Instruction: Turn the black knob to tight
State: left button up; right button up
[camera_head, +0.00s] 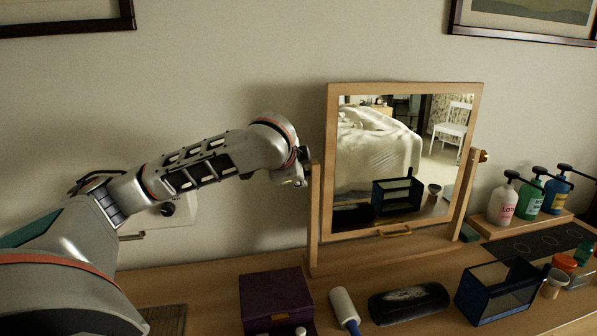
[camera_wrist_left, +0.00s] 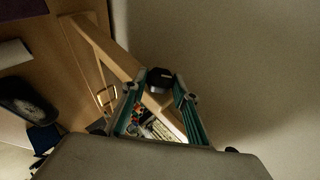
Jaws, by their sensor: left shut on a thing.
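The wooden tabletop mirror (camera_head: 329,170) stands on the dresser against the wall. Its black knob (camera_wrist_left: 159,79) is on the outer side of the left post (camera_head: 314,215). My left arm reaches in from the left, and my left gripper (camera_head: 299,170) is at the upper end of that post. In the left wrist view, the green-sided fingers of my left gripper (camera_wrist_left: 161,86) are on both sides of the black knob and shut on it. In the head view the knob is mostly hidden by the gripper. My right gripper is not in view.
A purple box (camera_head: 272,293), a lint roller (camera_head: 345,309), a black case (camera_head: 408,302) and a dark glass box (camera_head: 499,291) stand in front of the mirror. Pump bottles (camera_head: 503,203) are at the right. A brass knob (camera_head: 484,156) is on the right post.

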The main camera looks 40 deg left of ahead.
pick_arm(q)
jog(key=shift+s+d+f+t+y, duration=0.1)
jog(key=shift+d+f+t+y, duration=0.2)
jog(key=shift+t+y, duration=0.35)
jog(key=m+t+y+b, duration=0.1)
jog(key=b, duration=0.1)
jog(key=f+m+t+y+b, duration=0.1)
jog(key=t+y+b, duration=0.1)
jog(key=b, duration=0.1)
jog(key=shift+a+t, duration=0.1)
jog(key=shift+t, duration=0.15)
jog(key=shift+r+b, duration=0.15)
jog(key=shift+b, duration=0.2)
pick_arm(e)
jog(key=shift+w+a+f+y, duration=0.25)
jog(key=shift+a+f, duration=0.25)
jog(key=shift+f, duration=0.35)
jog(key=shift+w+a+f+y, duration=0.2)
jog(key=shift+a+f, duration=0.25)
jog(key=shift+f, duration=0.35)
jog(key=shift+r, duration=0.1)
